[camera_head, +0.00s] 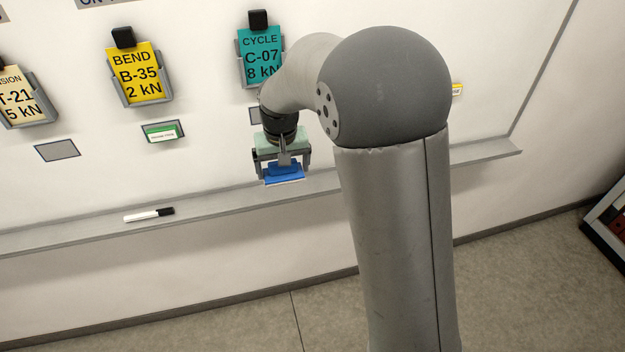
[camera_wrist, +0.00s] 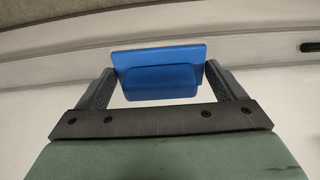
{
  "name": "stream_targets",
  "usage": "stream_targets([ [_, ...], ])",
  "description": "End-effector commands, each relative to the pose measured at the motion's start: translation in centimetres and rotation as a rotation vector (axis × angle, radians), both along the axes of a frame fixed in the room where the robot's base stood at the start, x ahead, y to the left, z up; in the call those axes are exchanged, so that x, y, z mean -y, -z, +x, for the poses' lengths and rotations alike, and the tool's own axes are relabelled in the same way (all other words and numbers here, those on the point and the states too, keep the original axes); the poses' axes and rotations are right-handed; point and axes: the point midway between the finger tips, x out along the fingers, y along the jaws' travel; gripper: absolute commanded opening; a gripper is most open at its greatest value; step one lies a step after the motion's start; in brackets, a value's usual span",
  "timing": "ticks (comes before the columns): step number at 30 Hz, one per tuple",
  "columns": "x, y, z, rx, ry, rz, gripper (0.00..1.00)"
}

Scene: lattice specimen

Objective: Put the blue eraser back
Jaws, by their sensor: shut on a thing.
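The blue eraser (camera_head: 284,173) is held by my gripper (camera_head: 283,162) in front of the whiteboard, close to the pen ledge in the head view. In the wrist view the blue eraser (camera_wrist: 158,72) sits between the two dark fingers of my gripper (camera_wrist: 164,90), which are shut on it from both sides. A dark-outlined grey patch (camera_head: 57,151) is on the board at the left. Another patch (camera_head: 255,116) is partly hidden behind my wrist.
A green eraser (camera_head: 163,132) is on the board under the yellow BEND card (camera_head: 140,76). A teal CYCLE card (camera_head: 261,52) hangs above my wrist.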

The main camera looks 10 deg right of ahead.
Motion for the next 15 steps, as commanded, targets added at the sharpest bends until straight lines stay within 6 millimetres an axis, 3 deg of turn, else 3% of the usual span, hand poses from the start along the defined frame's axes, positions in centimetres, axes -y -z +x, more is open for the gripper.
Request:
stream_targets([
  [3, 0.6, -0.7, 0.6, -0.021, -0.013, -0.002, 0.72],
  [15, 8.1, 3.7, 5.6, -0.022, -0.008, -0.003, 0.72],
])
